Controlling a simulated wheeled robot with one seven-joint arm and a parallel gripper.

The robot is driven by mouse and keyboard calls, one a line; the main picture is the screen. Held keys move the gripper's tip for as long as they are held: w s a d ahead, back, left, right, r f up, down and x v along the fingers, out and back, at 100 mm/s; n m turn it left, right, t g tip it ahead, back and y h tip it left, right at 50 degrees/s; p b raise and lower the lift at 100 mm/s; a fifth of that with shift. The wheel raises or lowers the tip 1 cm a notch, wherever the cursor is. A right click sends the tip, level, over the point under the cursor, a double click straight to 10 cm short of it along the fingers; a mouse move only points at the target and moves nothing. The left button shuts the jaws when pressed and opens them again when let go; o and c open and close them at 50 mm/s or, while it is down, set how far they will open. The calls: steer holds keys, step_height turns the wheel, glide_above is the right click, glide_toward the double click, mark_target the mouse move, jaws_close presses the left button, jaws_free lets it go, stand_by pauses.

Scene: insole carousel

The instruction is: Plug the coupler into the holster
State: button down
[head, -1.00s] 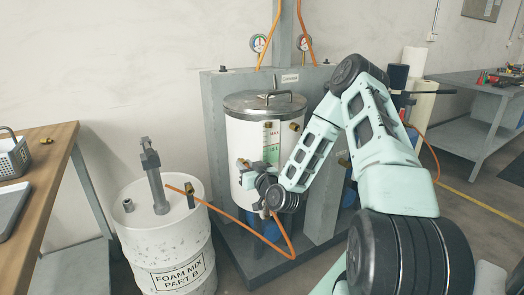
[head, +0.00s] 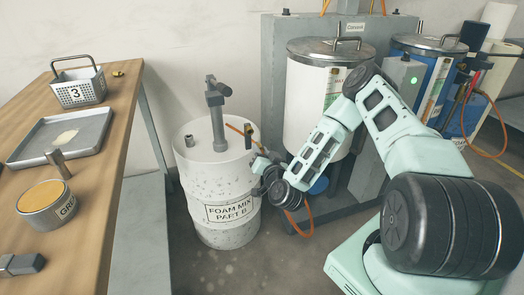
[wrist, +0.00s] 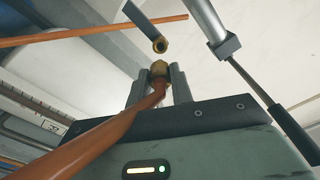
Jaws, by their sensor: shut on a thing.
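My gripper (wrist: 159,76) is shut on the coupler (wrist: 160,68), a brass fitting on the end of a thick orange hose (wrist: 140,115). In the wrist view the coupler points up between the two grey fingers. The holster (wrist: 160,45), which looks like a dark tube with a brass ring at its mouth, is just beyond the coupler, with a small gap between them. In the head view a dark upright fitting, apparently the holster (head: 249,134), stands on the right of the drum lid. My gripper (head: 262,166) is beside the drum's upper right; the coupler is hidden there.
The white foam-mix drum (head: 215,190) carries a grey pump (head: 216,110). The pump also shows close by in the wrist view (wrist: 228,47). White tank (head: 312,100) stands behind my arm. A wooden bench (head: 100,200) holds a basket, tray and tin at left.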

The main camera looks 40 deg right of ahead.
steer(key=shift+r, duration=0.15)
steer(key=shift+x, duration=2.95)
steer(key=shift+x, duration=1.35)
steer(key=c, duration=1.1)
jaws_free()
steer(key=shift+c, duration=0.2)
steer(key=shift+s, duration=0.1)
steer(key=b+v, duration=0.1)
steer(key=v, duration=1.6)
steer(key=shift+b, duration=0.4)
